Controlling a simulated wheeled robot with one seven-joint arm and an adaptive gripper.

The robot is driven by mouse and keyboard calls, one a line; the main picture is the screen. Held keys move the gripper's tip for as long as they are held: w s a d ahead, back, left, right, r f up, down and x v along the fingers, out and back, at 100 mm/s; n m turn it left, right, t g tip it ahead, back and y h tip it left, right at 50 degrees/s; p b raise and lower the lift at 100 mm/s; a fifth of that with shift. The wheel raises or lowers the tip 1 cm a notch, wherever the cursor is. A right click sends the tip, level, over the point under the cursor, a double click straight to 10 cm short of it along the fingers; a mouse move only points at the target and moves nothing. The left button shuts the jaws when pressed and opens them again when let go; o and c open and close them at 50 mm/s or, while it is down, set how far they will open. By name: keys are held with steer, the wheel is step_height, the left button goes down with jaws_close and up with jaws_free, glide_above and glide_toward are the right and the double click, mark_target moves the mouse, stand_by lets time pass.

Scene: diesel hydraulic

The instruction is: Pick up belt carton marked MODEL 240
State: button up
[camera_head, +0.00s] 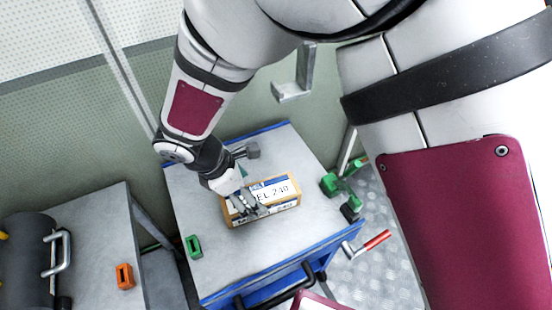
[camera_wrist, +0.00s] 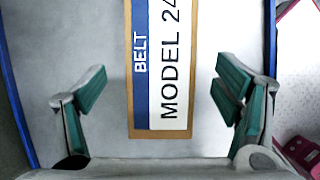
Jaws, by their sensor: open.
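The belt carton (camera_head: 286,191) is a brown box with a white and blue label, lying on the grey top of a blue-edged cart (camera_head: 221,264). Its label reads "EL 240" in the head view, the rest being covered by my gripper. In the wrist view the carton (camera_wrist: 170,70) reads "BELT" and "MODEL 24", cut off at the top edge. My gripper (camera_head: 246,207) is over the left part of the carton. In the wrist view my gripper (camera_wrist: 160,92) is open, with one green-padded finger on each side of the carton and visible gaps between. I cannot tell its exact height.
A green block (camera_head: 194,246) lies on the cart's left side. A grey table (camera_head: 95,230) on the left holds an orange block (camera_head: 125,276) and a dark case (camera_head: 28,262).

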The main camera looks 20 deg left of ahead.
mark_target(257, 195)
steer(key=x, duration=0.1)
steer(key=b+x, duration=0.1)
steer(key=x, duration=0.3)
steer(key=shift+w+d+r, duration=0.1)
steer(key=shift+w+d, duration=0.15)
steer(key=shift+d, duration=0.05)
steer(key=c, duration=1.5)
